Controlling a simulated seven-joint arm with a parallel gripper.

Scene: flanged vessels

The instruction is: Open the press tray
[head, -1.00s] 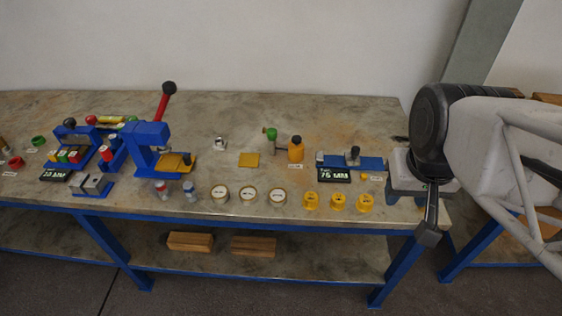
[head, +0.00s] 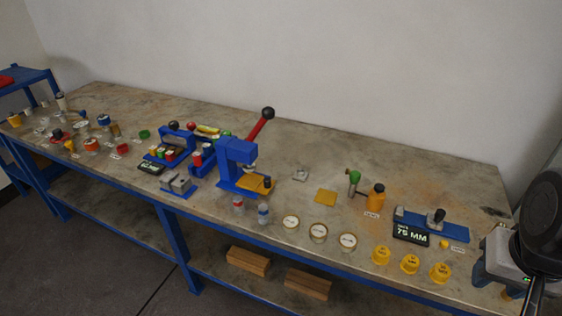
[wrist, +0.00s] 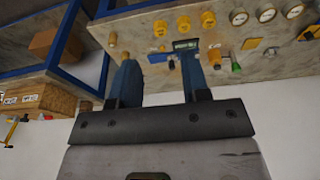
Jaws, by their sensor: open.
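The blue press (head: 236,160) stands near the middle of the bench, with a raised red lever (head: 259,126) topped by a black knob. Its yellow tray (head: 250,183) lies at the foot of the press, on the front right side, with a small dark knob on it. I cannot tell exactly how far out the tray sits. My gripper (wrist: 160,62) shows in the wrist view with two bluish fingers apart and nothing between them.
Two small bottles (head: 238,203), white round dials (head: 318,231) and yellow cups (head: 410,264) line the front edge. A blue gauge with a "75 MM" display (head: 411,235) stands to the right. A blue rack (head: 177,145) is left of the press. Bare bench lies behind.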

